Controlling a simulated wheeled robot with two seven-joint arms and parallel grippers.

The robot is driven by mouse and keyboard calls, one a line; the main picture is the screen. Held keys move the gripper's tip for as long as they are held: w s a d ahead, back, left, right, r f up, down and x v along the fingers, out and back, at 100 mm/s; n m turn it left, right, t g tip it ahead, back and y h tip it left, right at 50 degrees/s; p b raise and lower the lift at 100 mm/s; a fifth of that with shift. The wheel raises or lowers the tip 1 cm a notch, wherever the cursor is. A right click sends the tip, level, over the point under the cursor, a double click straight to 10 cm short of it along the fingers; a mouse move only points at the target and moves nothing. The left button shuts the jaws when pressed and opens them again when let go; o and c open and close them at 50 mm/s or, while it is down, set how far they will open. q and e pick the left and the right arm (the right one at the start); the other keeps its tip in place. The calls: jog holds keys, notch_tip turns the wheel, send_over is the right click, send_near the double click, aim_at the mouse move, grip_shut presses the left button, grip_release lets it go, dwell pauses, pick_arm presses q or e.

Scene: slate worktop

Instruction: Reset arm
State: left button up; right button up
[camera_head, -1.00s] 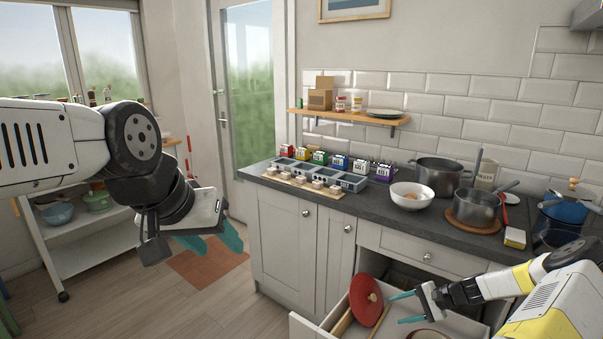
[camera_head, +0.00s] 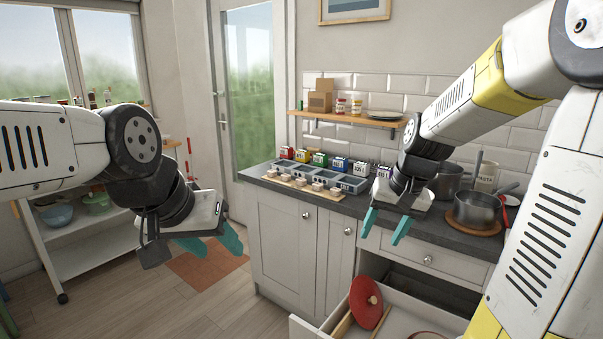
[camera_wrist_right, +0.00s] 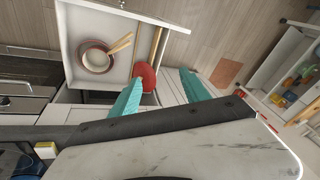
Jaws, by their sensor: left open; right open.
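My left gripper (camera_head: 213,243) hangs at the left of the head view, its teal fingers over the floor and holding nothing. My right gripper (camera_head: 384,226) is raised in front of the worktop's front edge, above the open drawer. Its teal fingers are apart with nothing between them. The right wrist view shows the same right gripper (camera_wrist_right: 160,90) with its two fingers spread. The right arm hides part of the wall and the right part of the worktop.
The open drawer (camera_head: 300,327) holds a red lid (camera_head: 366,302); the right wrist view also shows a bowl (camera_wrist_right: 96,57) in it. Pots (camera_head: 478,210) and a grey compartment tray (camera_head: 352,184) stand on the worktop (camera_head: 345,207). A shelf cart (camera_head: 95,240) stands at the left.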

jog(key=s+a+r+n+t, duration=0.1)
jog(key=s+a+r, duration=0.1)
jog(key=s, duration=0.5)
jog(key=s+a+r+n+t, duration=0.1)
jog(key=s+a+r+t, duration=0.1)
jog(key=s+r, duration=0.3)
jog(key=s, duration=0.3)
jog(key=shift+c, duration=0.3)
dwell(0.6)
